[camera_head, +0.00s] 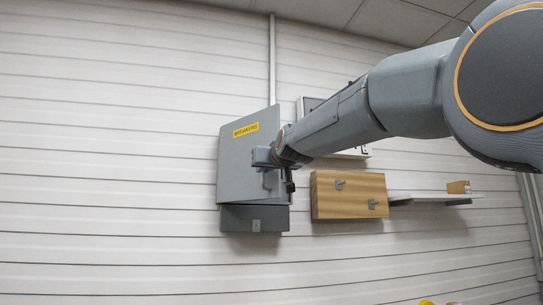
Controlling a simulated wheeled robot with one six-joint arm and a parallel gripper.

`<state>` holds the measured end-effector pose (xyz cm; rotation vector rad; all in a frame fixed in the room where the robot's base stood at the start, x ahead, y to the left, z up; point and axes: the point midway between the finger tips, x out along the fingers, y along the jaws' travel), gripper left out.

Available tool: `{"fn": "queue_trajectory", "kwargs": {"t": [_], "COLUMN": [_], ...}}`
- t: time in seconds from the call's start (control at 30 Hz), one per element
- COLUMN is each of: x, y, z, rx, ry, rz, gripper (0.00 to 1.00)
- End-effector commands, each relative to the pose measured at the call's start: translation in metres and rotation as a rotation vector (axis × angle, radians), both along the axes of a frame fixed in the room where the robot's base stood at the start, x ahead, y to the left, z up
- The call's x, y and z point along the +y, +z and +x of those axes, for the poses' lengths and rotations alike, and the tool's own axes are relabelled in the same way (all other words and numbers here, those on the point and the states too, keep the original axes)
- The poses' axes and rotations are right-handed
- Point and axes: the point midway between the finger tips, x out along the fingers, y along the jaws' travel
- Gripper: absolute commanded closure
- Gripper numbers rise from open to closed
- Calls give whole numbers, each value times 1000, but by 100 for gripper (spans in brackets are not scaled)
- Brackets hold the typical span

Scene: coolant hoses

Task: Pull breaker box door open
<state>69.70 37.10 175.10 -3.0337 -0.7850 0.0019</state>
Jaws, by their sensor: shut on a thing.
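The breaker box is on the white slatted wall, left of centre in the head view. Its grey door (235,172) carries a yellow "BREAKERS" label (246,130) and stands at an angle to the box, partly open. The dark lower part of the box body (254,218) shows beneath the door. My gripper (262,157) is at the door's right side, shut on the door's handle or edge; the arm and fingers hide which. The inside of the box cannot be seen.
A wooden board with hooks (349,195) hangs right of the box. A shelf (432,197) with a small wooden block (458,187) is farther right. A conduit (272,60) runs up the wall above the box. The wall to the left is clear.

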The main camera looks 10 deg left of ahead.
Motion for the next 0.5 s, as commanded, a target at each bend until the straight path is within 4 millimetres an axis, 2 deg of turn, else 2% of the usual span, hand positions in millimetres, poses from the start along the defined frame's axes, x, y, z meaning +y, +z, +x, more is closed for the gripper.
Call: {"fn": "queue_trajectory", "kwargs": {"t": [0.1,0.5], "x": [10,14], "y": [-6,-9], "z": [1,2], "rx": [8,5], "ry": [5,6], "rz": [-8,-10], "gripper": [100,100]}}
